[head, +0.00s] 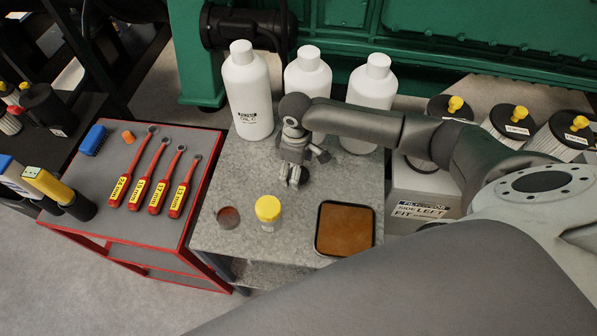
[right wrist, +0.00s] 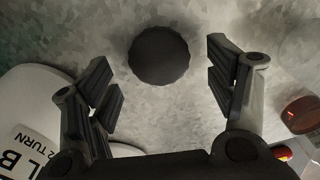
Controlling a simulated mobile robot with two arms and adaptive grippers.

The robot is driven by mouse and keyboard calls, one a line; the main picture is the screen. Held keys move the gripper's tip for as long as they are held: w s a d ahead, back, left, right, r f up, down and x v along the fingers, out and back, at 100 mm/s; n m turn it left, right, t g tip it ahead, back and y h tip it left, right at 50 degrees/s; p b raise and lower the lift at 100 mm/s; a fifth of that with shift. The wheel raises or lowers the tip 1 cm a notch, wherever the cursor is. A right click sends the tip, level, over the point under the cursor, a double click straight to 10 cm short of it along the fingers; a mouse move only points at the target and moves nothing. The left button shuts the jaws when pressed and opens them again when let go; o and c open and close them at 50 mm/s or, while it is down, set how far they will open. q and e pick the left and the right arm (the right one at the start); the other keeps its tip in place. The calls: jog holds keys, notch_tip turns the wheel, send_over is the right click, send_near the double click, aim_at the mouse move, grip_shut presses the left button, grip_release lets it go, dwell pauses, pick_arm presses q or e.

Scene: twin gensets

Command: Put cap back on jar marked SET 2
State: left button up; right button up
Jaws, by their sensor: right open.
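A round black cap (right wrist: 158,55) lies on the grey metal table top, between and a little beyond the fingertips of my right gripper (right wrist: 170,75) in the right wrist view. In the head view the cap (head: 302,176) is partly hidden by my right gripper (head: 293,178), which is open and empty above the table. An uncapped jar with dark reddish contents (head: 228,217) stands near the table's front left; it also shows at the right of the right wrist view (right wrist: 302,113). A jar with a yellow lid (head: 268,210) stands beside it. I cannot read either jar's label.
White bottles (head: 247,92) stand along the back of the table (head: 216,185). A black-rimmed tray with a brown surface (head: 345,229) is at the front right. A red-edged cart (head: 150,225) with several wrenches is at the left. Filters (head: 515,123) stand at the right.

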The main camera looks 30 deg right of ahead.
jog(key=shift+f, duration=0.6)
jog(key=c, duration=0.8)
jog(key=shift+o, duration=0.2)
jog(key=shift+r, duration=0.15)
jog(key=shift+r, duration=0.25)
notch_tip(320, 180, up, 2)
jog(key=shift+r, duration=0.1)
jog(key=s+a+r+b, duration=0.1)
jog(key=s+a+r, duration=0.1)
jog(key=s+r, duration=0.3)
jog(key=s+a+r+b, duration=0.1)
jog(key=s+a+r, duration=0.2)
jog(key=s+r, duration=0.2)
jog(key=s, duration=0.3)
jog(key=shift+a, duration=0.3)
